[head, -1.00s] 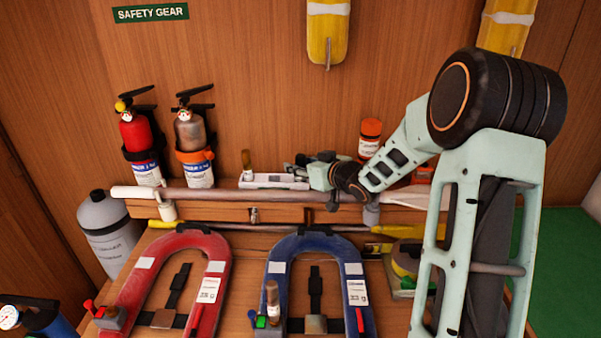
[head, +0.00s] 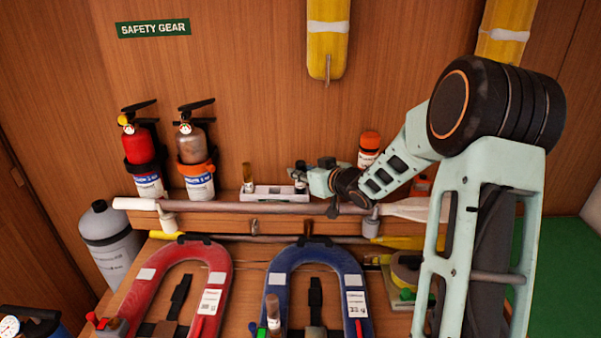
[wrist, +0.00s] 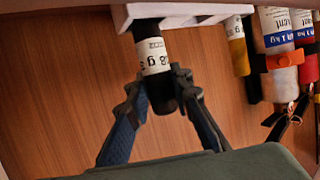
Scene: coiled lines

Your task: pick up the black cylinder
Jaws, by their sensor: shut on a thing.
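The black cylinder (wrist: 160,70) has a white printed label band and lies between the two fingers of my gripper (wrist: 158,100) in the wrist view. The fingers are shut on it, one on each side just beyond the label. Its far end meets the white tray (wrist: 190,14); I cannot tell whether it rests in the tray or is just clear. In the head view the cylinder (head: 300,178) is small and upright at the right end of the white tray (head: 272,193), with my gripper (head: 301,172) reaching it from the right.
A yellowish cylinder (head: 248,176) stands at the tray's left end. Two extinguishers, red (head: 140,148) and grey (head: 191,146), stand farther left. An orange-capped bottle (head: 369,150) is close behind my arm. A long pole (head: 250,207) runs in front of the tray.

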